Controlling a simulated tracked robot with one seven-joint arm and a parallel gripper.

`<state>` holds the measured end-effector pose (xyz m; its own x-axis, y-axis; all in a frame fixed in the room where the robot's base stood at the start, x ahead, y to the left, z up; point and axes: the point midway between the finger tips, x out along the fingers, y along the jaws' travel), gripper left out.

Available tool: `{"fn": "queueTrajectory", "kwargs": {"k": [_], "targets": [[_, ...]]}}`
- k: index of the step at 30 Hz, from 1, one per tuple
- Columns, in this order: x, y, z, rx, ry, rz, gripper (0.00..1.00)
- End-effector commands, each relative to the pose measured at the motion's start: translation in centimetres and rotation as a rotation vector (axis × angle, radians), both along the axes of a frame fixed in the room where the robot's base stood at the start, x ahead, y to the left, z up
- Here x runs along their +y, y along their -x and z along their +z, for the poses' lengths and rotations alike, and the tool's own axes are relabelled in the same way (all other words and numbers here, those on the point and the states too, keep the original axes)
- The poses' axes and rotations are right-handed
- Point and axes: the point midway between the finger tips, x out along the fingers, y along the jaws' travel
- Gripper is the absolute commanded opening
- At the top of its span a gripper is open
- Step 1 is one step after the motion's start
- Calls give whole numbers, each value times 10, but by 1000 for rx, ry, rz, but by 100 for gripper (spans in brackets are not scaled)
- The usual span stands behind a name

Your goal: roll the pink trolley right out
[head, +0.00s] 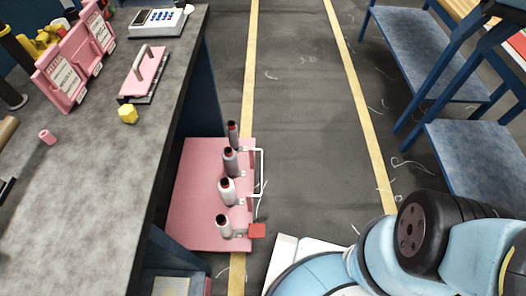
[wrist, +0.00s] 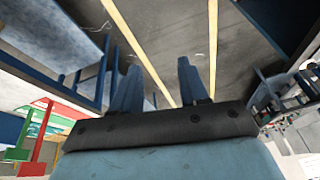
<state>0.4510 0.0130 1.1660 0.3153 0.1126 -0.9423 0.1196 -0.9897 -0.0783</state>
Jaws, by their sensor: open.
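The pink trolley (head: 195,205) is low at floor level in the head view. Its left part goes under the grey workbench and is hidden there; its right part shows over the yellow floor line. Several bobbins (head: 226,190) stand in a row along its right side. A white bar handle (head: 261,172) is on its right edge, with a small red square (head: 257,230) at the near corner. My gripper (wrist: 156,80) shows in the wrist view, its two blue fingers apart with nothing between them. The trolley is not recognisable in that view.
Blue steel benches (head: 425,50) stand at right. The grey aisle (head: 305,110) between yellow lines is open, with thread scraps on it.

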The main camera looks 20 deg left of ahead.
Motion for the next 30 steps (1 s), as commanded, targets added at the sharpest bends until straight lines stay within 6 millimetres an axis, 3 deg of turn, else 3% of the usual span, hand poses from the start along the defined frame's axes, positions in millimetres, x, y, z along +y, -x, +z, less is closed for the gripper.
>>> {"fn": "queueTrajectory", "kwargs": {"k": [16, 30], "targets": [[55, -102, -50, 236, -150, 192, 44], [105, -180, -127, 397, -314, 329, 44]]}}
